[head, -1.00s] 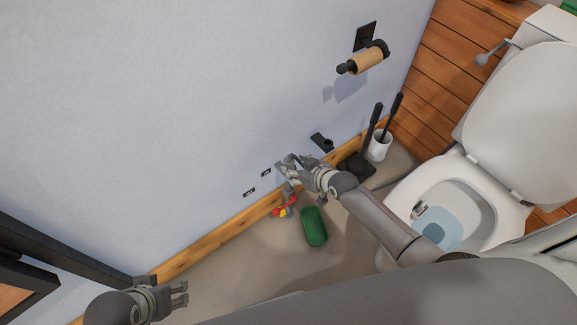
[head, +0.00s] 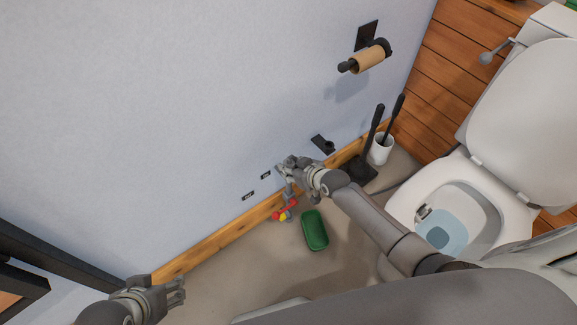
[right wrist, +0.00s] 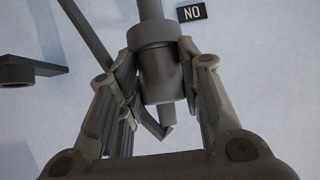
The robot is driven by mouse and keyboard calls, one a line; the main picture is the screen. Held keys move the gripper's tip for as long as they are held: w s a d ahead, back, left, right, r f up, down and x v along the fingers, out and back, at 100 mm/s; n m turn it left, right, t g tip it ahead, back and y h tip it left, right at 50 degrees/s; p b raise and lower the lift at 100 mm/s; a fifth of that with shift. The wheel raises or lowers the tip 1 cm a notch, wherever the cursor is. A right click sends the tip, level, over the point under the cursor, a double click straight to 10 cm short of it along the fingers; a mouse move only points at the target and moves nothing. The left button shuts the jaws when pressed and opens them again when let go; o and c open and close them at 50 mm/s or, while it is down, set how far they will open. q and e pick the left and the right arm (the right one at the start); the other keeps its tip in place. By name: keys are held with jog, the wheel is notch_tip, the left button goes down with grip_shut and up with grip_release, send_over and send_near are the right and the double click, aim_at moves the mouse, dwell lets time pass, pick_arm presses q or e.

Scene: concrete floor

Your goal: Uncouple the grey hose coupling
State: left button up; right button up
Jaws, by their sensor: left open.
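The grey hose coupling (right wrist: 155,62) is a thick grey collar on a thinner pipe in the right wrist view. My right gripper (head: 284,170) is by the wall, low above the wooden skirting. Its fingers lie against both sides of the collar and look closed on it. In the head view the coupling is mostly hidden by this gripper. My left gripper (head: 178,291) is open and empty at the lower left, away from the coupling.
A black label reading NO (right wrist: 192,11) is on the wall beside the pipe. Red and yellow fittings (head: 285,212) sit below my right gripper. A green tray (head: 314,231) lies on the floor. A black wall bracket (head: 323,144), brush holder (head: 381,148) and toilet (head: 455,212) are to the right.

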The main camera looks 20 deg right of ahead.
aim_at(291, 161)
grip_shut()
pick_arm(q)
jog(key=shift+s+a+r+g+p, duration=0.15)
jog(key=shift+s+g+p, duration=0.15)
jog(key=shift+s, duration=0.1)
jog(key=shift+s+a+r+g+p, duration=0.1)
jog(key=shift+s+g+p, duration=0.1)
jog(key=shift+s+p, duration=0.15)
pick_arm(e)
jog(key=shift+w+r, duration=0.2)
jog(key=shift+r, duration=0.45)
pick_arm(q)
jog(key=shift+s, duration=0.15)
jog(key=shift+s, duration=0.25)
pick_arm(e)
jog(key=shift+s+r, duration=0.1)
jog(key=shift+s, duration=0.05)
pick_arm(q)
jog(key=shift+a, duration=0.1)
pick_arm(e)
jog(key=shift+r+p, duration=0.7)
jog(key=shift+p, duration=0.25)
pick_arm(q)
jog(key=shift+x, duration=1.65)
pick_arm(e)
jog(key=shift+r, duration=0.2)
pick_arm(q)
jog(key=shift+w, duration=0.1)
